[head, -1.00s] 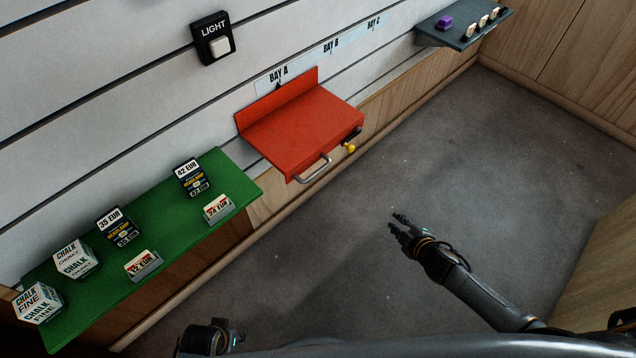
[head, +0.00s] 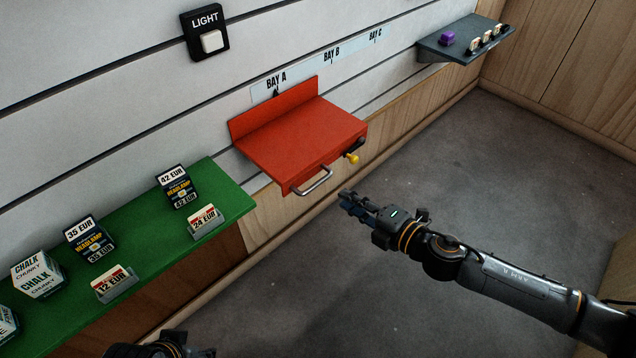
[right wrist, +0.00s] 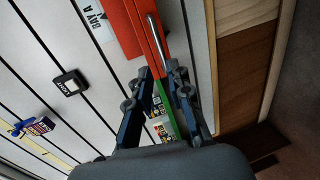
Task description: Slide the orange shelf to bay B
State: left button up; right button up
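The orange shelf (head: 300,132) hangs on the slatted wall under the BAY A label (head: 277,82), its pointer at that label. It has a grey bar handle (head: 318,183) on its front and a yellow knob (head: 352,158) at the right. My right gripper (head: 346,197) is just right of and below the handle in the head view, apart from it. In the right wrist view the shelf (right wrist: 131,22) and handle (right wrist: 156,42) lie beyond the parted, empty fingers (right wrist: 160,72). My left gripper (head: 160,350) is cut off at the bottom edge; its fingers are hidden.
BAY B (head: 332,57) and BAY C (head: 375,36) labels lie to the right along the wall. A green shelf (head: 222,180) with chalk and headlamp boxes is close on the left. A grey shelf (head: 438,48) stands at the far right. The wall between it and the orange shelf is clear.

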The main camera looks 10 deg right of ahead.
aim_at(318, 181)
jog(key=b+x, duration=0.1)
jog(key=x, duration=0.9)
jog(key=shift+w+a+f, duration=0.1)
jog(key=shift+w+a, duration=0.1)
jog(key=shift+w, duration=0.1)
grip_shut()
